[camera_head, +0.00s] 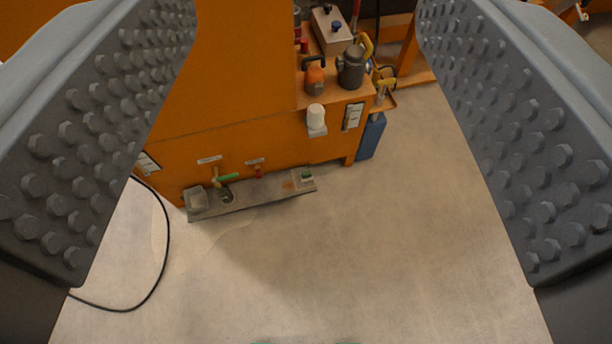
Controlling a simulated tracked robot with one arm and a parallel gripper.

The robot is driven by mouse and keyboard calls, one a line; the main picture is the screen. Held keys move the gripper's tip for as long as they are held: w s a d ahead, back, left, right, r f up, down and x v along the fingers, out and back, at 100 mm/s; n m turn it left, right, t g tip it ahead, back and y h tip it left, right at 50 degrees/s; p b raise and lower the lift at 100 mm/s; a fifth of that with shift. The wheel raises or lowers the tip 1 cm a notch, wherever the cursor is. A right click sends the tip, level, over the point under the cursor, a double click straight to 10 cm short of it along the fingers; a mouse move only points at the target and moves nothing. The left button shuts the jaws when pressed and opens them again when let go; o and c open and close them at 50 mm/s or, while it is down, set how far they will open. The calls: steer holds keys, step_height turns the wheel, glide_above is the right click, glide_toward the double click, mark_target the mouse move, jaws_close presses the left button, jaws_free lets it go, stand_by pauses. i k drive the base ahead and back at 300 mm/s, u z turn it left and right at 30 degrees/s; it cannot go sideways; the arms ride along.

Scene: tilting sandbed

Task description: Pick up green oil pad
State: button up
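My gripper (308,140) is open and empty, with one studded grey finger at the left of the view and one at the right. A small green item (306,174) sits at the right end of a narrow grey tray (262,196) at the foot of an orange machine. It may be the green oil pad, but it is too small to be sure. It lies ahead between the fingers, well apart from them. A green lever handle (228,177) shows above the tray's left part.
The orange machine (240,95) stands behind the tray. An orange-topped container (315,77) and a grey jug (350,68) stand on its ledge. A blue container (371,137) is at its right. A black cable (167,240) lies at left. The floor (330,270) in front is clear.

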mark_target(306, 176)
steer(key=u, duration=0.95)
steer(key=k, duration=0.75)
steer(key=z, duration=0.55)
steer(key=i, duration=1)
steer(key=u, duration=0.05)
